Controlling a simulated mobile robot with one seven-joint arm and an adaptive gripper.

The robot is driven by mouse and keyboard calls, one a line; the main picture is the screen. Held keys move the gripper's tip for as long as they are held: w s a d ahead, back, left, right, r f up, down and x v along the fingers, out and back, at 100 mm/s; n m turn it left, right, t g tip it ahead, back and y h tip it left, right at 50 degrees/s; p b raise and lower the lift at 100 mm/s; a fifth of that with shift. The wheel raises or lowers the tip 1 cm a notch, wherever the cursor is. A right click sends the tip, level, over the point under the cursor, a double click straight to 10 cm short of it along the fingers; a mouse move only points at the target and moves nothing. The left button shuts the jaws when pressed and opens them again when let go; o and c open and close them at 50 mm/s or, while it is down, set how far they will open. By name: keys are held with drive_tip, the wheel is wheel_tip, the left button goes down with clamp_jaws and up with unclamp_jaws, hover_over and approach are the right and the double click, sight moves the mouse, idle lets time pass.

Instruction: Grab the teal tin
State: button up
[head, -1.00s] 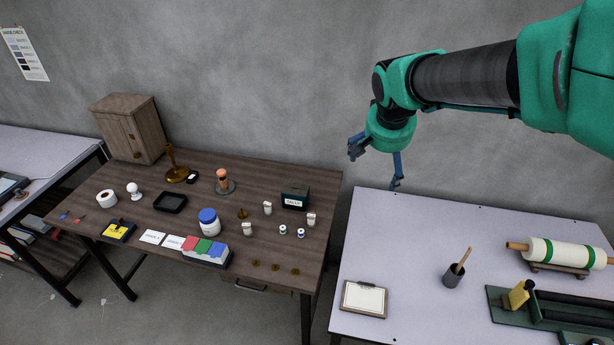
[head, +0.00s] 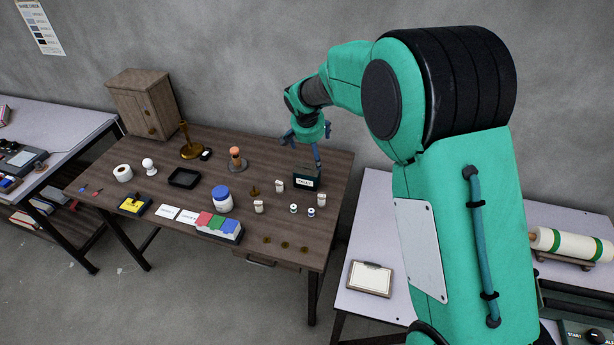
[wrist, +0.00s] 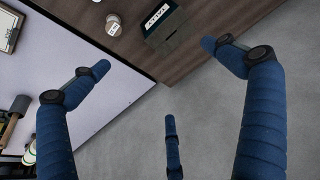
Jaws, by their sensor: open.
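The teal tin (head: 306,180) is a small dark box with a white label, upright near the right end of the wooden table (head: 270,158). In the wrist view the tin (wrist: 172,27) is at the top, beyond the fingertips, with its label in sight. My gripper (head: 303,150) is open and empty, above and a little behind the tin in the head view. In the wrist view my gripper (wrist: 155,58) shows spread blue fingers, with the tin apart from them. One fingertip overlaps the tin's top edge in the head view; I cannot tell whether they touch.
White and capped small containers (head: 279,185) stand just left of the tin. A blue-lidded jar (head: 222,198) and a box of coloured cards (head: 219,228) are farther left. A pale table (head: 372,210) stands to the right, with a clipboard (head: 369,278) on it.

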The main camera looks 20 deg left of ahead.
sight(307, 169)
drive_tip(key=a+f, duration=0.3)
drive_tip(key=a, duration=0.1)
drive_tip(key=shift+w+f, duration=0.35)
drive_tip(key=shift+f, duration=0.1)
drive_tip(key=shift+b+x, duration=0.55)
drive_tip(key=shift+x, duration=3.65)
drive_tip(key=shift+b+x, duration=0.7)
drive_tip(key=shift+x, duration=1.9)
drive_tip(key=shift+d, duration=0.1)
drive_tip(key=c, duration=1.6)
